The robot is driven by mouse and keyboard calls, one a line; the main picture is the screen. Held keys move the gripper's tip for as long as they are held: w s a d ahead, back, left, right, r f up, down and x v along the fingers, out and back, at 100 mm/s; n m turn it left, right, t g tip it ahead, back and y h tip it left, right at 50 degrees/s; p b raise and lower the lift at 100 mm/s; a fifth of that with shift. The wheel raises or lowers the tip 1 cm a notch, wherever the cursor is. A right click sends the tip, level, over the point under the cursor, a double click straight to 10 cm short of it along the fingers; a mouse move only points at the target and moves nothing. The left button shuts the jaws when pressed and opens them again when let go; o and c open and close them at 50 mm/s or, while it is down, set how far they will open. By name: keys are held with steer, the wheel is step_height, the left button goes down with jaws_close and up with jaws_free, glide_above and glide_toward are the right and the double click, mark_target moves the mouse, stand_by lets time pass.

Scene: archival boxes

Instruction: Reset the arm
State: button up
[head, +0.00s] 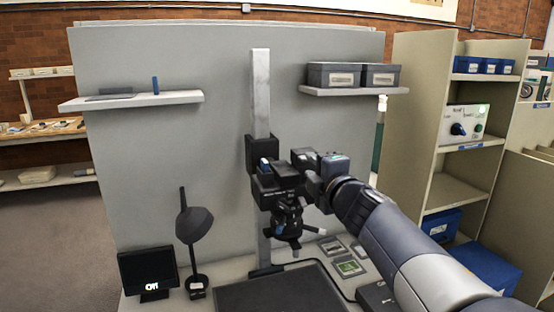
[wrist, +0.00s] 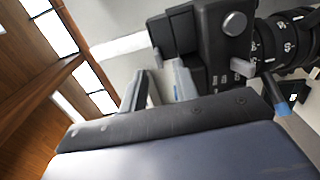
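My arm reaches in from the lower right of the head view, and my gripper (head: 318,168) is up at the black camera (head: 284,190) on the copy stand. The gripper is close beside the camera; I cannot tell whether they touch. Its fingers are hidden among dark parts in the head view. In the wrist view, a dark body fills the bottom, with pale grey finger-like parts above it, and the camera's numbered lens (wrist: 290,42) is very close at the upper right. No held object is clear.
The stand's upright post (head: 261,95) rises behind the camera. A desk lamp (head: 193,225) and small monitor (head: 148,271) stand at left. Above are a left shelf (head: 130,101) and two grey boxes (head: 335,75) on the right shelf. A beige shelf unit (head: 418,110) stands at right.

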steer(key=shift+x, duration=1.65)
steer(key=p, duration=0.1)
glide_toward(305, 160)
steer(key=x, duration=0.8)
steer(key=shift+w+a+r, duration=0.1)
steer(key=shift+w+r, duration=0.15)
steer(key=shift+w, duration=0.15)
steer(key=m, duration=0.1)
steer(key=m+p, duration=0.1)
steer(key=m, duration=0.1)
steer(key=shift+d+r, duration=0.35)
steer(key=shift+d, duration=0.05)
